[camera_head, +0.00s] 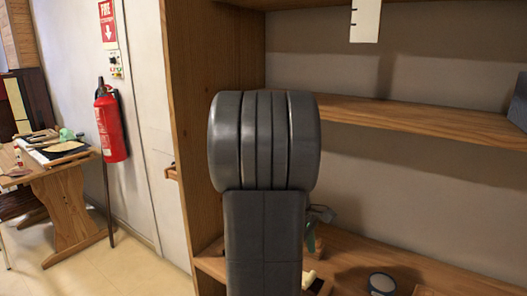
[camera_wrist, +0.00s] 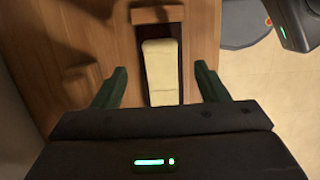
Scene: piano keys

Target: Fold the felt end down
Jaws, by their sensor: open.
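In the wrist view a pale cream strip (camera_wrist: 161,76) lies lengthwise in a dark recess of a wooden piece (camera_wrist: 158,14). I cannot tell for sure whether this is the felt. My gripper (camera_wrist: 161,67) is open, with one green finger on each side of the strip and apart from it. Nothing is held. In the head view my arm hides most of the work spot; a small pale piece (camera_head: 308,279) shows low beside it.
A wooden shelf unit (camera_head: 182,120) stands around the work spot, with a shelf (camera_head: 420,118) above. A round dark container (camera_head: 382,283) sits on the lower board to the right. A red fire extinguisher (camera_head: 110,125) and a cluttered wooden table (camera_head: 68,205) are at left.

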